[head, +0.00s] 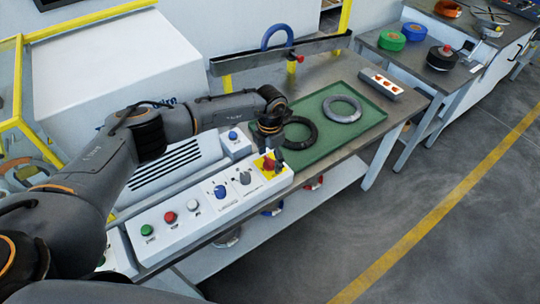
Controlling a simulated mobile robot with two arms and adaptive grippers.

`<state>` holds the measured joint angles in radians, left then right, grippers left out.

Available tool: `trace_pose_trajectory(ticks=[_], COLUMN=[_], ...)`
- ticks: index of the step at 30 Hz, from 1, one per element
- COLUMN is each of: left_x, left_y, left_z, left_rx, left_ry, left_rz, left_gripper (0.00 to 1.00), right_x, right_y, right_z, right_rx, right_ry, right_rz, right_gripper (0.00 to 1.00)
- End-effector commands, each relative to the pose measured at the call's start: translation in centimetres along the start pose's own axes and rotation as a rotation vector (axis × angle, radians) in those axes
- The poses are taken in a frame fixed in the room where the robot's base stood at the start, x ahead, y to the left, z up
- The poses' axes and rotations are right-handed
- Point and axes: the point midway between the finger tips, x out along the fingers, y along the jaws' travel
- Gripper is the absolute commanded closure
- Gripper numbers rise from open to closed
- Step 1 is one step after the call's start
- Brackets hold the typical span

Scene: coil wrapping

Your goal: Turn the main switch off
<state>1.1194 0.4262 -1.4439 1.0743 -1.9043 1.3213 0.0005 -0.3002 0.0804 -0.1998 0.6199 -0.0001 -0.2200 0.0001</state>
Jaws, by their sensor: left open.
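The main switch looks like the red knob on a yellow plate (269,165), at the right end of the white control panel (181,228). My left gripper (270,147) hangs just above and behind this switch, pointing down. Its fingers are open, with nothing seen between them. They partly overlap the upper part of the switch, and I cannot tell whether they touch it. The knob's exact angle is too small to read. My right gripper is out of the picture.
The panel also carries a green button (147,230), a red button (170,217) and a blue knob (221,191). A green mat (312,146) behind holds a dark ring and a grey ring (342,109). A small box with orange buttons (381,84) stands at the back right.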

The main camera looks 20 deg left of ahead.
Motion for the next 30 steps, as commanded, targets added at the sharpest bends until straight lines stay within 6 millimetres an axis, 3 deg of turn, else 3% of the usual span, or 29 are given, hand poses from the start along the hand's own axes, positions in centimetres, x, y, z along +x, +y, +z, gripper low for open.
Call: trace_pose_trajectory(ticks=[8,16,30], left_x=[0.17,0.14,0.22], left_y=[0.01,0.01,0.03], left_z=[0.01,0.0,-0.02], left_rx=[0.0,0.0,-0.1], left_ry=[0.0,0.0,0.001], left_rz=[0.0,0.0,0.001], left_gripper=[0.28,0.81,0.83], right_x=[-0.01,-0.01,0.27], right_y=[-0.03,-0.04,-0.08], right_z=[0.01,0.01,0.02], right_rx=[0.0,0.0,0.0], right_ry=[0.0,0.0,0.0], right_rz=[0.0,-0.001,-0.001], right_gripper=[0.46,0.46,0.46])
